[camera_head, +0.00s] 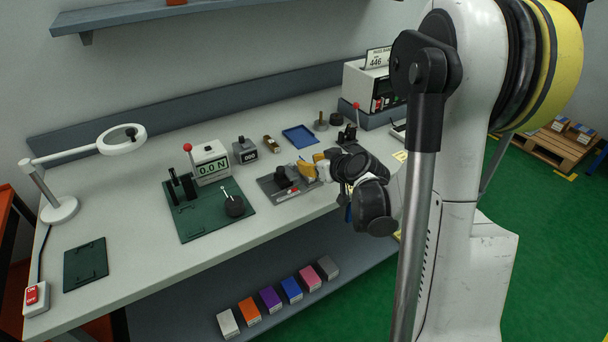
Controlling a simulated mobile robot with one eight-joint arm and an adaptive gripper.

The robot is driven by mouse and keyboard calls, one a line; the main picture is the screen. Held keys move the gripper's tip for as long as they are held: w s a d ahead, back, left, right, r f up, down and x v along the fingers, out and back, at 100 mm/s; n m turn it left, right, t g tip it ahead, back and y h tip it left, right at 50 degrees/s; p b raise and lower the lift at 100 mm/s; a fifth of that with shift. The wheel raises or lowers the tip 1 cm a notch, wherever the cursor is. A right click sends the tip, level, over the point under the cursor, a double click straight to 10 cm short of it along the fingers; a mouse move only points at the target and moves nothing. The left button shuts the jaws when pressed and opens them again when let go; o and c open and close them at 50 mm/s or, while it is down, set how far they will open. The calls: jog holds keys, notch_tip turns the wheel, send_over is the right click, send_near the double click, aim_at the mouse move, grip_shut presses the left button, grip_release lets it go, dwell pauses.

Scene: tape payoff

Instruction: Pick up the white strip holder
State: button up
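I cannot surely pick out the white strip holder in the head view. My gripper (312,168) is low over the right half of the bench, pointing left, with yellow parts at its tip. It is at the right edge of a grey plate (268,186) that carries a black block (282,178). A small white patch shows at the gripper's tip, but it is too small to tell whether it is a held thing. My wrist and arm hide the bench to the right of the tip. Whether the fingers are open or shut does not show.
A force gauge (211,163) stands on a green base left of the grey plate. A small display box (245,150), a blue tray (300,136) and a white box unit (368,86) stand behind. A magnifier lamp (122,139) and green mat (86,265) are at left.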

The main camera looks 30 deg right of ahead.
aim_at(304, 160)
jog(key=b+x, duration=0.1)
jog(key=x, duration=0.2)
jog(key=shift+w+a+f, duration=0.1)
jog(key=shift+w+f, duration=0.15)
jog(key=shift+w, duration=0.05)
jog(key=shift+r, duration=0.1)
jog(key=shift+s, duration=0.1)
grip_shut()
